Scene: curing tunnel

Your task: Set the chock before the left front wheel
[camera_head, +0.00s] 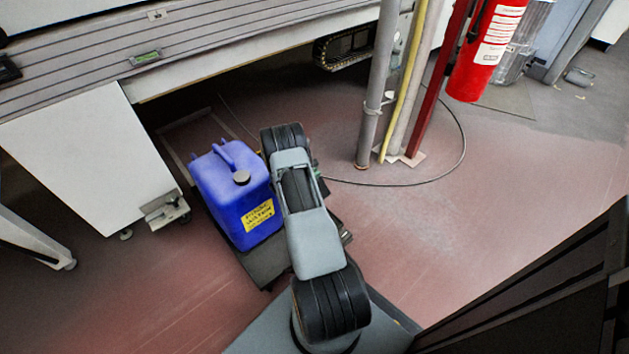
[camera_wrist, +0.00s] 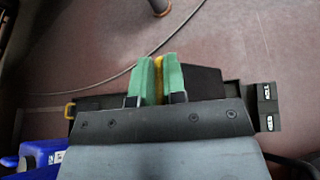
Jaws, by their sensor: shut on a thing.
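My gripper (camera_wrist: 158,64) shows in the wrist view with its two green fingers shut on a narrow yellow part, which I take for the chock (camera_wrist: 158,80). Most of the held thing is hidden by the fingers. A black shape shows just right of the fingers; I cannot tell whether it belongs to the chock. A low dark cart (camera_head: 268,262) carries a blue canister (camera_head: 232,195) beside my arm. Its dark frame also crosses the wrist view behind the fingers. In the head view my arm hides the gripper. I cannot make out the left front wheel.
A thin cable (camera_head: 440,178) curves across the reddish floor beyond the cart. Upright pipes (camera_head: 372,110) stand on the floor behind, with a red fire extinguisher (camera_head: 487,50) beside them. A white cabinet (camera_head: 85,155) stands to the left. Open floor lies to the right.

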